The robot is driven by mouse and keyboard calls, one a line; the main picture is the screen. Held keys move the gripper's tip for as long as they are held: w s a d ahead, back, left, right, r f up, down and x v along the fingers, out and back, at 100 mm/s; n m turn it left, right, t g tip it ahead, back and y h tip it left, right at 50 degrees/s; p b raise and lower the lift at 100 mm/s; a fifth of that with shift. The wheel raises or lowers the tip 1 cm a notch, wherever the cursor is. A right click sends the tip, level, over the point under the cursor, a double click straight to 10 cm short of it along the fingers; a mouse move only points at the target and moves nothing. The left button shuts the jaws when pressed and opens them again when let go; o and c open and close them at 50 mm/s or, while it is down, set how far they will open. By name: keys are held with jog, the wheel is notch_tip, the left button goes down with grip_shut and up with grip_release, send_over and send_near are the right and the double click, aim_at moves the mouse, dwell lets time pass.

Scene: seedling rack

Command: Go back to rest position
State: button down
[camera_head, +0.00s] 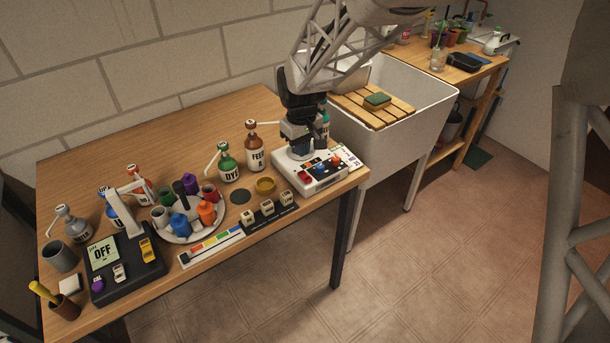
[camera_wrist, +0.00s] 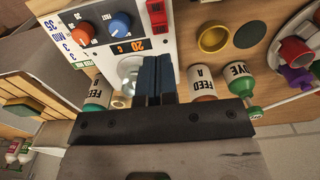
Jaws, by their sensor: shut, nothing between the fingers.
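My gripper (camera_wrist: 157,78) is shut and empty, its two dark blue fingers together in the wrist view. It points down over the back of the white control box (camera_head: 313,176) at the right end of the wooden table. The box also shows in the wrist view (camera_wrist: 126,29), with a red knob, a blue knob and an orange display. A round clear part on the box lies beside the fingers.
The brown FEED A bottle (camera_head: 254,149) and green DYE bottle (camera_head: 228,162) stand left of my gripper. Another bottle (camera_wrist: 97,92) stands close on its other side. A white sink (camera_head: 431,99) with a slatted board is right of the table. A yellow dish (camera_head: 265,186) sits in front.

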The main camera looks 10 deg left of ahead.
dwell(0.3)
jog(key=s+d+r+m, duration=0.1)
jog(key=s+d+r, duration=0.3)
jog(key=d, duration=0.2)
jog(key=s+d+r+m+t, duration=0.1)
jog(key=s+d+r+m, duration=0.1)
jog(key=s+d+r, duration=0.3)
jog(key=s+d+r+m, duration=0.1)
jog(key=s+d+r, duration=0.15)
jog(key=d, duration=0.55)
jog(key=s+d+r+m, duration=0.1)
jog(key=s+d+m, duration=0.1)
jog(key=s+d, duration=0.4)
jog(key=s+d+r+m+t, duration=0.1)
jog(key=s+d, duration=0.4)
jog(key=s, duration=0.7)
jog(key=shift+s+d+r+m+t, duration=0.3)
jog(key=shift+d+r+m, duration=0.15)
jog(key=shift+m, duration=0.65)
jog(key=shift+w+a, duration=0.1)
jog(key=shift+w, duration=0.1)
